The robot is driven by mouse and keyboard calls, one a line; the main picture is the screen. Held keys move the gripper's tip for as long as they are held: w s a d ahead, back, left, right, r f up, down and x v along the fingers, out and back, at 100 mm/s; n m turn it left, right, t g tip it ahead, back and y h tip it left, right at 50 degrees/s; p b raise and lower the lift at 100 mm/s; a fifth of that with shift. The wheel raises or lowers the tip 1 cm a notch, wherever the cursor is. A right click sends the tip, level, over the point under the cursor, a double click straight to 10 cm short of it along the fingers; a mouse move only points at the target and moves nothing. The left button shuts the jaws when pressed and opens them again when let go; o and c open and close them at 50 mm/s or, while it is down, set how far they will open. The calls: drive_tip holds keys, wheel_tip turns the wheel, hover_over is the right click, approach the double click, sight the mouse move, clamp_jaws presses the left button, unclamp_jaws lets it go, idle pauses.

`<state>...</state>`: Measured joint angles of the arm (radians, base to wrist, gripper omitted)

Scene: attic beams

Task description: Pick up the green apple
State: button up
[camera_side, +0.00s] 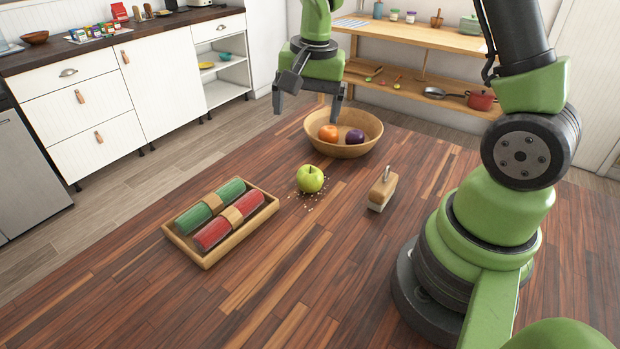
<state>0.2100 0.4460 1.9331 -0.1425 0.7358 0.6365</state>
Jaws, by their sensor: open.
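The green apple (310,179) sits upright on the wooden table, near its middle, with small crumbs scattered around its base. My gripper (307,108) hangs above and behind the apple in the picture, near the left rim of the wooden bowl. Its two dark fingers point down and are spread apart with nothing between them. The gripper does not touch the apple, and the apple is fully in view.
The wooden bowl (345,150) behind the apple holds an orange fruit (328,133) and a purple fruit (355,136). A tray (205,262) with red and green rolls lies front left. The front table is clear.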

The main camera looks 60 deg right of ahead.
sight(310, 170)
drive_tip(key=shift+m+g, duration=0.8)
drive_tip(key=shift+m, duration=0.1)
drive_tip(key=f, duration=0.3)
drive_tip(key=d+f, duration=0.1)
drive_tip(key=f, duration=0.3)
drive_tip(key=w+d+f, duration=0.1)
drive_tip(key=f, duration=0.3)
drive_tip(key=shift+d+f, duration=0.25)
drive_tip(key=shift+f, duration=3.05)
drive_tip(key=c, duration=1)
drive_tip(key=shift+c, duration=0.2)
drive_tip(key=shift+r, duration=0.1)
